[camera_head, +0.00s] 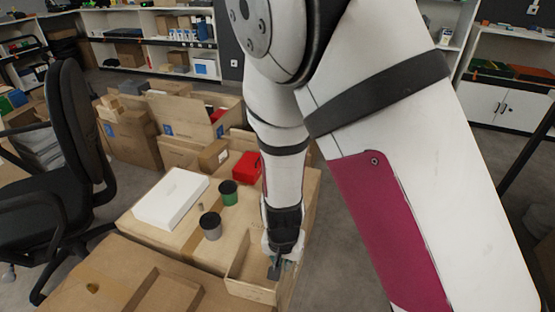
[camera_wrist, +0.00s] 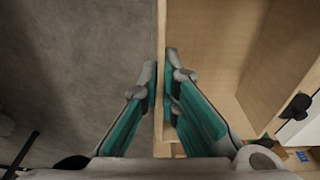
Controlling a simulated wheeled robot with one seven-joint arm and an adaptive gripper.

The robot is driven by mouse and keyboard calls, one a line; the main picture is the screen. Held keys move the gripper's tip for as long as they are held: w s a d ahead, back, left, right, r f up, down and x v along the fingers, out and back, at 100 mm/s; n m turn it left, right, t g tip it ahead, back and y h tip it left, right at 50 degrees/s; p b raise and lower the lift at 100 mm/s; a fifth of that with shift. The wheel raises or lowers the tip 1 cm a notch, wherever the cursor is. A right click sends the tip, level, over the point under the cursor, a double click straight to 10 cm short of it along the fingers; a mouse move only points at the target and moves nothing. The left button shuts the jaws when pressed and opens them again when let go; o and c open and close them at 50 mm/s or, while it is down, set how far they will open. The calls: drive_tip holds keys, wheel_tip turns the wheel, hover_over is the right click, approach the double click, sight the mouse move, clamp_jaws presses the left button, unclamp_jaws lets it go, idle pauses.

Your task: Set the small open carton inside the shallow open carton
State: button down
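The small open carton (camera_head: 247,291) is a tan, open-topped box near the front of the work surface in the head view. The shallow open carton (camera_head: 172,296) lies to its left, with low walls, and is cut off by the bottom edge. My gripper (camera_head: 277,266) is at the small carton's right side. In the wrist view my gripper (camera_wrist: 160,78) straddles one wall of the small carton (camera_wrist: 162,112), one finger outside and one inside. Both fingertips appear closed against the wall. The carton's far parts are cut off there.
A grey cup (camera_head: 211,226), a green cup (camera_head: 228,193), a white box (camera_head: 171,198) and a red box (camera_head: 247,167) stand behind the cartons. More cartons (camera_head: 185,115) are stacked farther back. An office chair (camera_head: 75,150) is at left. Bare floor (camera_head: 335,240) lies to the right.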

drive_tip(key=w+d+r+n, duration=0.2)
drive_tip(key=d+r, duration=0.7)
drive_tip(key=w+d+r+n, duration=0.1)
drive_tip(key=w+d+r, duration=0.1)
drive_tip(key=d+r, duration=0.7)
wheel_tip(320, 180, up, 9)
drive_tip(key=s+p, duration=0.2)
drive_tip(key=p, duration=1.7)
drive_tip(key=shift+a+p, duration=0.25)
drive_tip(key=shift+p, duration=0.05)
